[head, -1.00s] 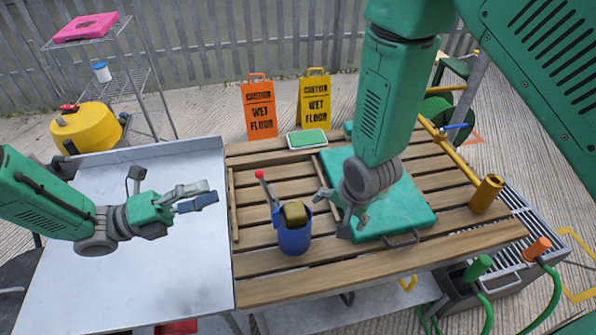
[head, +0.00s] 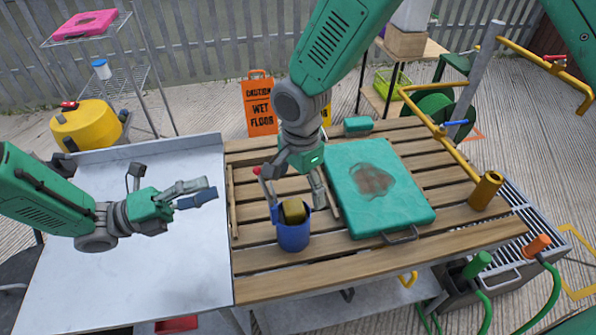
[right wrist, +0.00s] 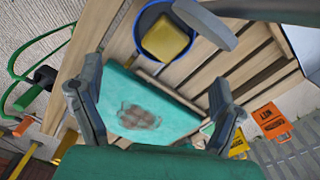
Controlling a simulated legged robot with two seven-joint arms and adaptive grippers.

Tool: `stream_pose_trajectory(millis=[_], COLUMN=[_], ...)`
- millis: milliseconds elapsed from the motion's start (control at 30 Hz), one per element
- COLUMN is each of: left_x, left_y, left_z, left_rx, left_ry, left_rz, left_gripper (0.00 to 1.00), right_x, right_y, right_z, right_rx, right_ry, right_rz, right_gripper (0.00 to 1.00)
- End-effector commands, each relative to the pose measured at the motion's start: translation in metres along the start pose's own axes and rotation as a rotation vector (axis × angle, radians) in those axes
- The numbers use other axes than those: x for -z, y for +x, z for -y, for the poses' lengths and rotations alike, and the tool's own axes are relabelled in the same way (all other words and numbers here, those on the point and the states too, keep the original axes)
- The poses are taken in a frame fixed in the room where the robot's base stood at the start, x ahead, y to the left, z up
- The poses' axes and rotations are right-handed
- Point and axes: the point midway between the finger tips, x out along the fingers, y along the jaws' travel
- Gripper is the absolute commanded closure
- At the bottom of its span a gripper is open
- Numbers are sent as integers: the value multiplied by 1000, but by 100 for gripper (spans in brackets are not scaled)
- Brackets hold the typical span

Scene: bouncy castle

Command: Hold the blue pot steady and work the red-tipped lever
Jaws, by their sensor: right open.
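The blue pot (head: 293,237) stands upright on the slatted wooden table, with a yellow block (head: 294,210) in its mouth. It also shows at the top of the right wrist view (right wrist: 148,22). The red-tipped lever (head: 257,171) rises at the pot's back left; its shaft is partly hidden by my right gripper. My right gripper (head: 295,203) is open and empty, pointing down just behind and above the pot; I cannot tell whether it touches anything. My left gripper (head: 212,189) is over the metal table, left of the pot; its finger gap is unclear.
A stained teal case (head: 345,210) lies right of the pot. A yellow pipe (head: 450,160) with an upright end stands at the table's right. The grey metal table (head: 180,270) is clear below my left arm. Wet-floor signs (head: 259,108) stand behind.

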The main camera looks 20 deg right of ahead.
Motion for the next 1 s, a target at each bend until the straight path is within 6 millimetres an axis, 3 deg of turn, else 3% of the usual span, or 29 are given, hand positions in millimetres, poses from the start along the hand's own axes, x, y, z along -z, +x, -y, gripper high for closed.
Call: stream_pose_trajectory(millis=[200,400,600,900,967,1000], left_x=[0,0,0,0,0,0], left_y=[-2,-1,0,-1,-1,-1], left_z=[0,0,0,0,0,0], left_rx=[1,0,0,0,0,0], left_ry=[0,0,0,0,0,0], left_rz=[1,1,1,1,1,1], left_gripper=[66,66,66,66,66,66], right_x=[-2,-2,-1,-1,-1,-1], right_y=[45,76,90,92,92,92], right_z=[-1,0,-1,0,0,0], right_rx=[-3,0,1,2,2,2], right_ry=[-2,-1,-1,-1,-1,-2], right_rz=[1,1,0,0,0,0], right_gripper=[13,13,13,13,30,44])
